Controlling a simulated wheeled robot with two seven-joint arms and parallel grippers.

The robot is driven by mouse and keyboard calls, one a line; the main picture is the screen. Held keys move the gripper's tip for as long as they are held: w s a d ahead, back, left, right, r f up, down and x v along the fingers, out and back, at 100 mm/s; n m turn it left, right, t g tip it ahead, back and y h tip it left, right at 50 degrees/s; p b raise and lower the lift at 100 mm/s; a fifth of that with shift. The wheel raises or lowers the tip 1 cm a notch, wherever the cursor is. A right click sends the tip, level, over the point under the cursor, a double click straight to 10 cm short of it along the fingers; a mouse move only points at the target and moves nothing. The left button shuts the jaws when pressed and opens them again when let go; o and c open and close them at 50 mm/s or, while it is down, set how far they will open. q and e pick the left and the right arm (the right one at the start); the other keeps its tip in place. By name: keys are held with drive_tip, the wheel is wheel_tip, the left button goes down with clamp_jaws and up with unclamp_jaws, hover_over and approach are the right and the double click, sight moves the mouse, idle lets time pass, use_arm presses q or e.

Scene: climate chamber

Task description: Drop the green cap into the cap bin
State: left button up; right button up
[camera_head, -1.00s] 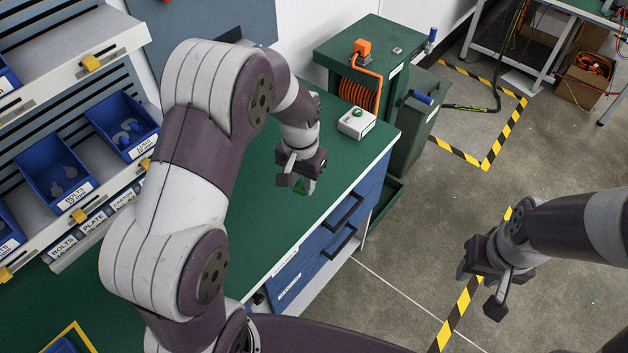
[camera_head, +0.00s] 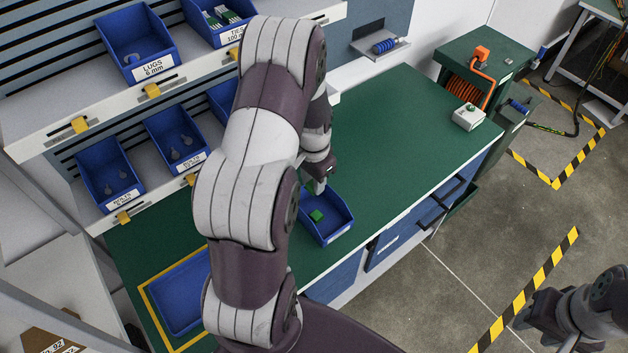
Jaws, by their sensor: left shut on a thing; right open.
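The green cap (camera_head: 316,216) shows just below my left gripper (camera_head: 317,204), which is shut on it; the fingers are hard to make out. The cap is seen against the inside of a small blue bin (camera_head: 338,233) on the green workbench. I cannot tell how high the cap is above the bin's floor. My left arm hides part of the bench left of the bin. My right gripper (camera_head: 536,322) is open and empty, low at the right over the floor.
A yellow-framed blue tray (camera_head: 178,290) lies left of my arm. Shelves with blue bins (camera_head: 175,140) rise at the back left. The bench (camera_head: 400,150) between is clear.

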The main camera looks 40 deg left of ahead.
use_arm(q)
drive_tip(key=f+b, duration=0.1)
drive_tip(key=w+f+b, duration=0.1)
drive_tip(key=f, duration=0.1)
drive_tip(key=shift+d, duration=0.2)
drive_tip(key=shift+s+a+f+b, duration=0.1)
drive_tip(key=shift+s+f+b, duration=0.05)
drive_tip(key=shift+f+b, duration=0.45)
drive_tip(key=shift+s+a+f+b, duration=0.1)
drive_tip(key=shift+s+f+b, duration=0.05)
drive_tip(key=shift+f+b, duration=0.45)
drive_tip(key=shift+s+f, duration=0.1)
drive_tip(key=shift+f, duration=0.15)
drive_tip(key=shift+w+d, duration=0.1)
drive_tip(key=shift+w, duration=0.1)
drive_tip(key=o, duration=1)
drive_tip(key=shift+c, duration=0.2)
drive_tip(key=shift+o, duration=0.6)
drive_tip(key=shift+s, duration=0.15)
use_arm(e)
drive_tip(key=f, duration=0.5)
drive_tip(key=shift+w+f, duration=0.15)
drive_tip(key=shift+w, duration=0.1)
use_arm(q)
drive_tip(key=shift+r, duration=0.15)
